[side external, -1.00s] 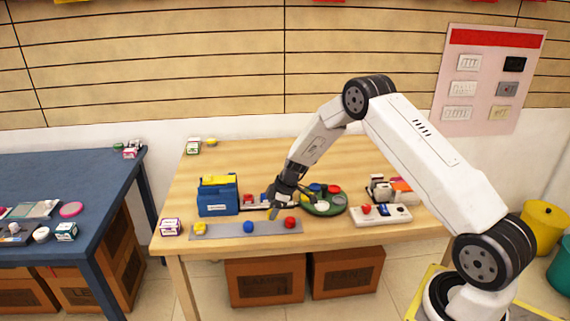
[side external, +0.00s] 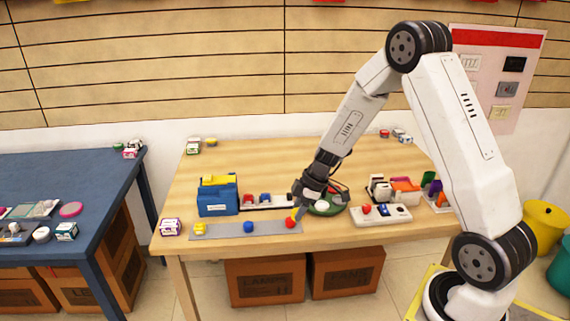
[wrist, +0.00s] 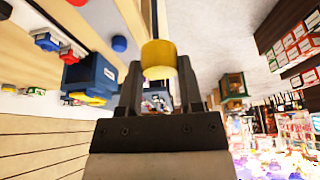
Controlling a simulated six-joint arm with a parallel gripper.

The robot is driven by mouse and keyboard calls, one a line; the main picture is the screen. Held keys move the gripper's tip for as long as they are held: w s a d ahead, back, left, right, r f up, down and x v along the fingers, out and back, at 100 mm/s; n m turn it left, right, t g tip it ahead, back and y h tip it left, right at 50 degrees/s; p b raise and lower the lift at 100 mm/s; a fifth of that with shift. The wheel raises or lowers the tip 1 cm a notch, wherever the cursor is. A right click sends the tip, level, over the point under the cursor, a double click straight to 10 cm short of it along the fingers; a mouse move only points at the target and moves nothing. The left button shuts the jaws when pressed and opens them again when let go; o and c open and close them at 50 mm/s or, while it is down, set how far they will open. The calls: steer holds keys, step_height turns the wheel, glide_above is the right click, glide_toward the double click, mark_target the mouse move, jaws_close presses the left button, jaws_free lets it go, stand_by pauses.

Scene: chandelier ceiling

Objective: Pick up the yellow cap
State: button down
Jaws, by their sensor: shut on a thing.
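The yellow cap (wrist: 158,58) is held between the two fingertips of my gripper (wrist: 159,72) in the wrist view, with its rounded side showing. In the side view my gripper (side external: 299,210) is over the front of the wooden table, near the right end of the grey strip. The cap in its jaws cannot be made out there. A red cap (side external: 291,223) is just below and beside the fingers. A blue cap (side external: 248,227) and another yellow piece (side external: 200,228) lie further left on the grey strip (side external: 222,232).
A blue box (side external: 218,202) with a yellow top stands behind the strip. A green round tray (side external: 333,207) is right of my gripper, partly hidden. A white panel (side external: 381,216) with a red button lies further right.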

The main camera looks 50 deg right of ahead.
steer(key=shift+s+r, duration=0.2)
steer(key=shift+s, duration=0.25)
steer(key=shift+w, duration=0.1)
stand_by(0.4)
steer(key=shift+w+d+f, duration=0.1)
steer(key=shift+w+d, duration=0.3)
steer(key=shift+d, duration=0.1)
steer(key=w+d+f+m+h, duration=0.1)
steer(key=w+d+m, duration=0.1)
steer(key=d, duration=0.4)
steer(key=w+d+m+h, duration=0.1)
steer(key=w+d+m, duration=0.2)
steer(key=w+d, duration=0.2)
steer(key=w+d+f+m+t, duration=0.1)
steer(key=w+d+m, duration=0.1)
steer(key=d, duration=0.6)
steer(key=shift+w+d+f+m+h, duration=0.15)
steer(key=shift+w+f+m+h, duration=0.2)
steer(key=shift+w, duration=0.3)
steer(key=shift+f, duration=0.1)
steer(key=shift+f, duration=2.3)
steer(key=shift+f, duration=1.1)
